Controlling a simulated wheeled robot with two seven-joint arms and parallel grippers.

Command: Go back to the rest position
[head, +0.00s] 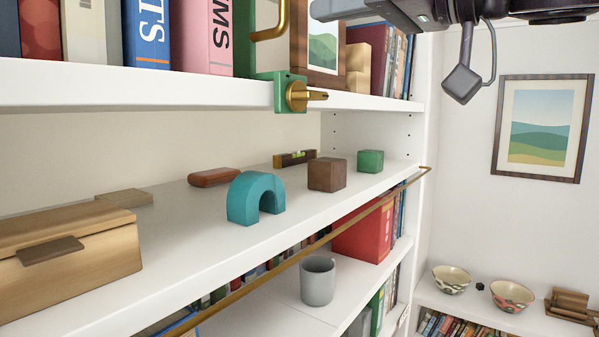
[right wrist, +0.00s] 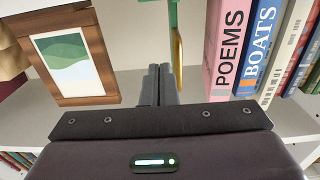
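My right gripper (head: 328,9) shows at the top of the head view, in front of the upper shelf, with its arm coming in from the right. In the right wrist view its two dark fingers (right wrist: 160,84) lie close together, with nothing visible between them. A green clamp with brass parts (head: 290,92) sits on the upper shelf's front edge, below and left of the gripper in the head view. In the right wrist view the clamp (right wrist: 174,30) shows just beyond the fingertips; I cannot tell the gap. My left gripper is in neither view.
The upper shelf (head: 190,86) holds books and a framed picture (head: 322,45) close to the gripper. The middle shelf holds a wooden box (head: 75,262), a teal arch (head: 256,198), blocks and a small level. A brass rail (head: 300,240) runs along the shelf front.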

